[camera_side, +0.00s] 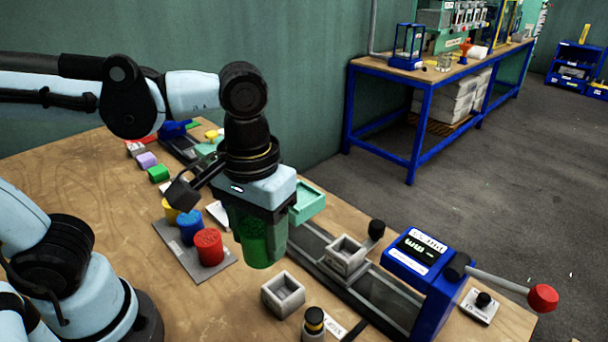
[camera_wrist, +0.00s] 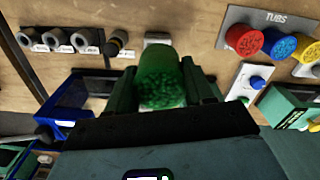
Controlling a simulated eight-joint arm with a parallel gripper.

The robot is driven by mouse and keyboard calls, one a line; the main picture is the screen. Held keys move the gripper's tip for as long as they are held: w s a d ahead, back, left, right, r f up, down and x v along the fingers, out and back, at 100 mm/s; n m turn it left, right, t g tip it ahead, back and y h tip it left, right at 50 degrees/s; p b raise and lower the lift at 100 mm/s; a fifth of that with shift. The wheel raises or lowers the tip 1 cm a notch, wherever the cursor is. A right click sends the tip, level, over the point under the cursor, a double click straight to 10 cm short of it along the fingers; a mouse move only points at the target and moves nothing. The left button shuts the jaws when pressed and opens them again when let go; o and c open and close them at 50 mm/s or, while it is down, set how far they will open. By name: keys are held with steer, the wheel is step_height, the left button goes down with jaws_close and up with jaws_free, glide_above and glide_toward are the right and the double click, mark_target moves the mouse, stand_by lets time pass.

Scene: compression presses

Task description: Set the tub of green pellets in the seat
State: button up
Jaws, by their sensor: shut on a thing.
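The tub of green pellets (camera_side: 261,246) hangs upright from my gripper (camera_side: 264,222), above the table and apart from anything below it. In the wrist view the green tub (camera_wrist: 163,82) sits between both dark fingers. A grey open-topped square block (camera_side: 346,254) sits on the dark rails beside the blue press (camera_side: 424,262), to the right of the tub; it looks empty. A similar grey block (camera_side: 284,294) stands on the table in front of the rails. I cannot tell for sure which one is the seat.
A grey tub plate (camera_side: 220,264) holds red (camera_side: 208,246), blue (camera_side: 190,228) and yellow tubs at the left. The press lever with its red knob (camera_side: 542,297) juts right. A black-topped weight or knob (camera_side: 314,322) stands at the front.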

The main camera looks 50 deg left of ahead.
steer(key=w+a+r, duration=0.2)
steer(key=w+a, duration=0.2)
steer(key=w, duration=0.4)
steer(key=w+a+r, duration=0.2)
steer(key=w+a, duration=0.2)
steer(key=w, duration=0.3)
steer(key=shift+w+a+r, duration=0.2)
steer(key=shift+w+a, duration=0.15)
steer(key=shift+a, duration=0.05)
steer(key=shift+f, duration=0.15)
steer(key=shift+f, duration=2.8)
steer(key=shift+f, duration=0.75)
steer(key=o, duration=1.1)
steer(key=shift+o, duration=0.2)
